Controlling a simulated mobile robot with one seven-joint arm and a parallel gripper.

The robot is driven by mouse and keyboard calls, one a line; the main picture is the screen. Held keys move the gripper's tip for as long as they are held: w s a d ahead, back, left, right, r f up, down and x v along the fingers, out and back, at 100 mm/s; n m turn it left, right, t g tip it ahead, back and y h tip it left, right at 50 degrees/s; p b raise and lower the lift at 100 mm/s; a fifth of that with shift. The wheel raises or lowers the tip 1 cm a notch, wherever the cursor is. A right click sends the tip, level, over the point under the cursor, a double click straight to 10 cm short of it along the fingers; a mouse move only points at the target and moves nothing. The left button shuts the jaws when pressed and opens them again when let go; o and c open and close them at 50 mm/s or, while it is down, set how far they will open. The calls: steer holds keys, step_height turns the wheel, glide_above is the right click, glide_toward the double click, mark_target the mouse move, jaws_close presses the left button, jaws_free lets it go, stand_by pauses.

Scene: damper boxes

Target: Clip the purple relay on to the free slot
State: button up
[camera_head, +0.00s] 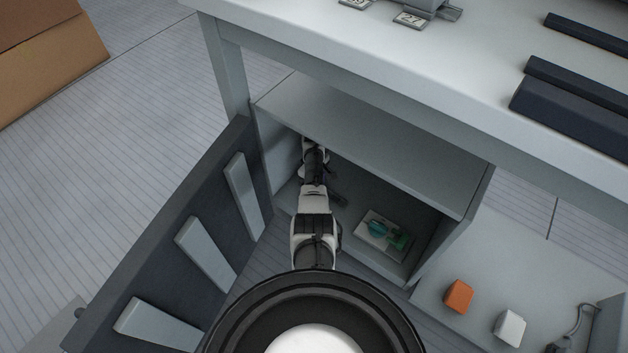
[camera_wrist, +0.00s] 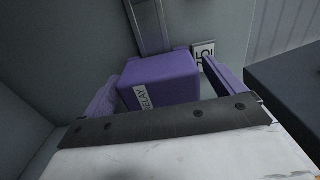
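The purple relay (camera_wrist: 160,82) is a box with a white "RELAY" label, seen close up in the wrist view. It sits between the two purple fingers of my gripper (camera_wrist: 170,75), which appear closed on its sides. The relay's far end is close to a vertical grey metal rail (camera_wrist: 149,25) on the wall; I cannot tell whether it touches. In the head view my arm reaches into the grey cabinet (camera_head: 375,130) under the table; the relay and the slot are hidden there.
An open dark door (camera_head: 165,240) with grey strips stands left of my arm. An orange block (camera_head: 458,296) and a white block (camera_head: 509,327) are at the right. The worktop (camera_head: 400,60) overhangs the cabinet.

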step_height(320, 180, up, 8)
steer(key=p, duration=0.3)
steer(key=shift+f+p, duration=0.25)
steer(key=shift+p, duration=0.1)
steer(key=shift+s, duration=0.1)
